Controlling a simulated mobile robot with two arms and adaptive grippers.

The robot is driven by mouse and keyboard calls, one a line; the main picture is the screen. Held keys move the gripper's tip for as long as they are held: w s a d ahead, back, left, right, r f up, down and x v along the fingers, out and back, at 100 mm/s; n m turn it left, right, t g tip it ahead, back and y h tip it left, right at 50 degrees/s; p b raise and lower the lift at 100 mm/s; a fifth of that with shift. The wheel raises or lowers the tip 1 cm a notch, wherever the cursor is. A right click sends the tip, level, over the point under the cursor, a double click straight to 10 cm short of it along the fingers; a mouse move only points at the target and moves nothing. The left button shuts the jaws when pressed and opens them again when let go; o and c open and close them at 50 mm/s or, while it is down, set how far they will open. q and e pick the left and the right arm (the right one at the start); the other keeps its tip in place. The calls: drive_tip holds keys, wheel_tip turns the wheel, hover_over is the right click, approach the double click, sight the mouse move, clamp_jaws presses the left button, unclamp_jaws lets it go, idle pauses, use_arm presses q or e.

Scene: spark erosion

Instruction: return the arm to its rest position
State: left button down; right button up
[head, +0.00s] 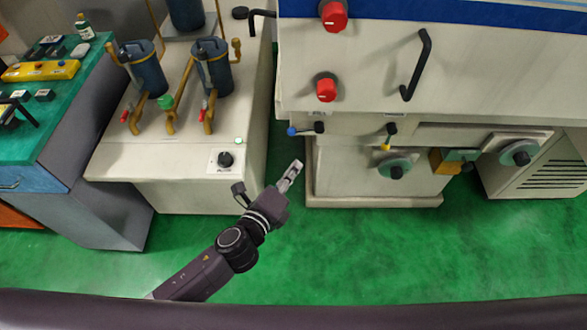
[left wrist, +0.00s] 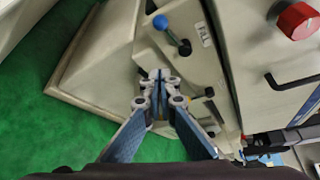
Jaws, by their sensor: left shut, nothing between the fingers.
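My left arm (head: 228,250) comes in from the lower left in the head view, stretched up and to the right. My left gripper (head: 294,168) is at its end, in front of the gap between the beige unit with the blue filters and the larger machine. In the left wrist view the left gripper (left wrist: 158,78) is shut, its fingertips together with nothing between them. Beyond the tips is a lever with a blue knob (left wrist: 161,22), beside a small label. The blue knob also shows in the head view (head: 291,132). My right gripper is not in view.
The large machine (head: 470,60) has red knobs (head: 326,88) and a black handle (head: 417,65). The filter unit (head: 190,185) stands left of the gripper. A green-topped workbench (head: 70,110) is at the far left. Green floor (head: 370,255) is clear in front of the machine.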

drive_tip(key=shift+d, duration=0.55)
